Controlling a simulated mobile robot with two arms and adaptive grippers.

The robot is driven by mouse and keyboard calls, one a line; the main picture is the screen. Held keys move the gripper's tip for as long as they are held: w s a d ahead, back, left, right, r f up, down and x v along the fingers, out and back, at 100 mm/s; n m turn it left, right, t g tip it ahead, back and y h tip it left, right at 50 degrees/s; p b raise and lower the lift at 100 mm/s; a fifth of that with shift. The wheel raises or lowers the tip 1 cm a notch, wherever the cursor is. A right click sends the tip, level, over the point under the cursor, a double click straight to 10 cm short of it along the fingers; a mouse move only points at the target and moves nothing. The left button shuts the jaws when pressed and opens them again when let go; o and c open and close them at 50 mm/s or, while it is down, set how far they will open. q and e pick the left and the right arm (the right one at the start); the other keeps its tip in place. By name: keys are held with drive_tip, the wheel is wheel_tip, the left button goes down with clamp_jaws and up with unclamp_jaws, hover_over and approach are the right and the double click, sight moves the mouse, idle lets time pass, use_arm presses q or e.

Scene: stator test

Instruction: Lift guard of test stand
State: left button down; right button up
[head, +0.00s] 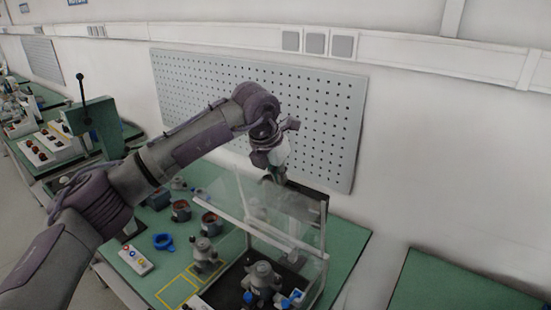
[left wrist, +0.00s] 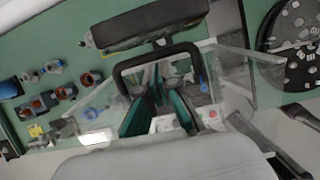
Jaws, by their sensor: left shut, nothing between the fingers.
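The test stand's guard (head: 292,212) is a clear cover with pale frame bars, near the right end of the green table. One clear panel leans at its left; I cannot tell how far the guard is raised. My left gripper (head: 276,175) is above the guard's back part, shut and empty. In the left wrist view its two fingers (left wrist: 158,92) are close to a black loop-shaped bar (left wrist: 155,58) and clear panels; contact is unclear. Under the guard a grey stator-like part (head: 262,278) stands on a dark base. My right gripper is not seen.
The green table (head: 348,245) holds brown-and-grey parts (head: 181,210), a blue ring-shaped part (head: 163,241) and a button box (head: 135,259) left of the stand. A perforated wall panel (head: 320,120) is behind. Another green table (head: 440,283) is at the right.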

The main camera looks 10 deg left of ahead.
use_arm(q)
drive_tip(key=shift+d+f, duration=0.1)
drive_tip(key=shift+f, duration=0.3)
drive_tip(key=shift+w, duration=0.15)
drive_tip(key=w, duration=0.1)
drive_tip(key=w+d, duration=0.1)
drive_tip(key=w, duration=0.1)
drive_tip(key=w+d, duration=0.1)
drive_tip(key=w, duration=0.1)
drive_tip(key=shift+w+d+f, duration=0.1)
drive_tip(key=shift+w+d, duration=0.05)
drive_tip(key=shift+w, duration=0.1)
